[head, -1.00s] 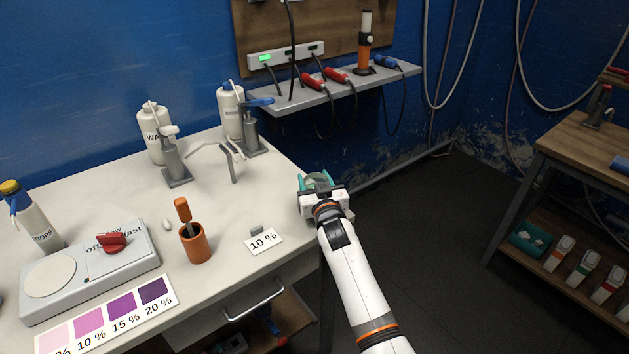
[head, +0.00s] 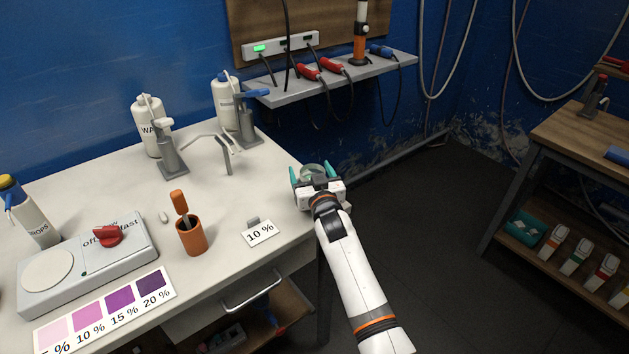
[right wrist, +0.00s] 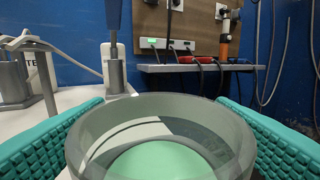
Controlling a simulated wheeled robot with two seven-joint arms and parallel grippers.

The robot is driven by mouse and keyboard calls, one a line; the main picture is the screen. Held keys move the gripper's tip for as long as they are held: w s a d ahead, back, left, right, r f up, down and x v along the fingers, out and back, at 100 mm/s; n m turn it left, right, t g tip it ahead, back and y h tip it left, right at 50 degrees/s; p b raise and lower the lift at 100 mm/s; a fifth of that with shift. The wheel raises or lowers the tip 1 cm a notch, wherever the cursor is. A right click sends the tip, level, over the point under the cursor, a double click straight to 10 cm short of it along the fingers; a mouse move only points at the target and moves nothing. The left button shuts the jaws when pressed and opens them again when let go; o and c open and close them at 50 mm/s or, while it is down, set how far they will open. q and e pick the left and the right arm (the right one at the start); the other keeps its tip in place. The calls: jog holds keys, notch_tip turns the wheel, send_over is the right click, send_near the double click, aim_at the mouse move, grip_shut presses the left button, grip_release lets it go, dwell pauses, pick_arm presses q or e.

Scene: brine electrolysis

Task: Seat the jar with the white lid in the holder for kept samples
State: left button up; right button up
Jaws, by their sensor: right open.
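My right gripper (head: 315,174) is at the right edge of the white table. Its teal fingers are apart, one on each side of a round clear-walled vessel (head: 312,170). In the right wrist view the vessel (right wrist: 160,112) stands between the teal pads, with a gap showing at its sides, and a pale green disc shows inside its rim. I see no white lid on it, and I cannot tell whether it is the jar or the holder. What it stands on is hidden by the gripper. My left gripper is out of view.
A metal stand with a bent arm (head: 215,145), pump bottles (head: 150,125) and a "10 %" card (head: 260,233) are left of the gripper. An orange cup (head: 191,236) and a stirrer plate (head: 85,265) stand farther left. A wall shelf (head: 340,78) is behind; open floor lies right.

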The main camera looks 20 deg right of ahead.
jog(key=s+f+n+g, duration=0.1)
jog(key=s+f+g, duration=0.35)
jog(key=s, duration=1.05)
jog(key=s+f+n+g+y, duration=0.1)
jog(key=s+f+g, duration=0.35)
jog(key=s, duration=1.05)
jog(key=s+f+n+g, duration=0.1)
jog(key=s+f+g, duration=0.4)
jog(key=s, duration=1)
notch_tip(320, 180, down, 25)
jog(key=g, duration=0.2)
jog(key=s+d+f, duration=0.1)
jog(key=s+f, duration=0.7)
jog(key=s+d+f+g, duration=0.1)
jog(key=s+d+f, duration=0.1)
jog(key=s+f, duration=0.6)
jog(key=shift+s+d, duration=0.3)
jog(key=shift+s, duration=0.35)
jog(key=shift+f, duration=0.1)
